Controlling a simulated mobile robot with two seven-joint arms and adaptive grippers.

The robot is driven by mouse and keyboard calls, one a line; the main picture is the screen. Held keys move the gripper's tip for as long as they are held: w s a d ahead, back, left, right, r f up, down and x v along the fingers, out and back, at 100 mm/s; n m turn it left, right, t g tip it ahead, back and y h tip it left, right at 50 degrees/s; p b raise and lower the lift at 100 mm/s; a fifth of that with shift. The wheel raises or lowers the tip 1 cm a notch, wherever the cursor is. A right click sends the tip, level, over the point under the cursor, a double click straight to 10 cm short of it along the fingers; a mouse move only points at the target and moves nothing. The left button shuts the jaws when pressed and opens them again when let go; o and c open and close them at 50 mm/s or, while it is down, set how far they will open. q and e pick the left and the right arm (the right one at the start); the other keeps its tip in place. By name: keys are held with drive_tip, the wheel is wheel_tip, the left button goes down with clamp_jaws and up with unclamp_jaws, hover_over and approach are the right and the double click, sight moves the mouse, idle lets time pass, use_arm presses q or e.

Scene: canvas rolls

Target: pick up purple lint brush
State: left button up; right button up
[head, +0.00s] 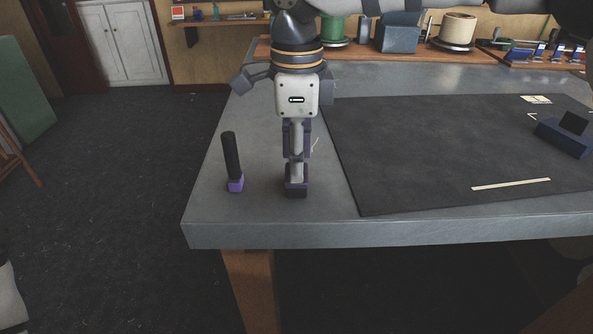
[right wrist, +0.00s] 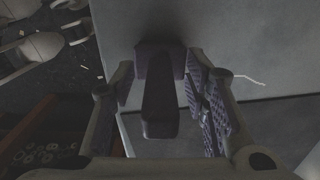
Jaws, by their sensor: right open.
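The purple lint brush (head: 233,160) stands upright on the grey table near its left front corner, its black handle up and its purple head down. My right gripper (head: 297,188) points down just right of the brush, with its fingertips low over the table. In the right wrist view the brush (right wrist: 159,105) appears in the gap between the open fingers of the right gripper (right wrist: 165,85), its handle end toward the camera. I see no clear finger contact with it. My left gripper is not in view.
A dark mat (head: 440,140) covers the table to the right, with a pale strip (head: 511,184) and a dark blue block (head: 563,136) on it. Spools, including a green one (head: 334,29), stand at the back. The table's left and front edges are close to the brush.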

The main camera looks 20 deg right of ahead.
clamp_jaws()
drive_tip(key=shift+r, duration=0.1)
drive_tip(key=shift+r, duration=0.35)
drive_tip(key=r, duration=0.3)
drive_tip(key=shift+s+r, duration=0.15)
drive_tip(key=shift+s, duration=0.1)
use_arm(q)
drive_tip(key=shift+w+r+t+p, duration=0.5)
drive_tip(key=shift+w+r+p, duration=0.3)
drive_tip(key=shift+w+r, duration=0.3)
use_arm(e)
drive_tip(key=s+r, duration=0.9)
drive_tip(key=s, duration=0.4)
drive_tip(key=shift+s+a, duration=0.3)
drive_tip(key=shift+a, duration=0.05)
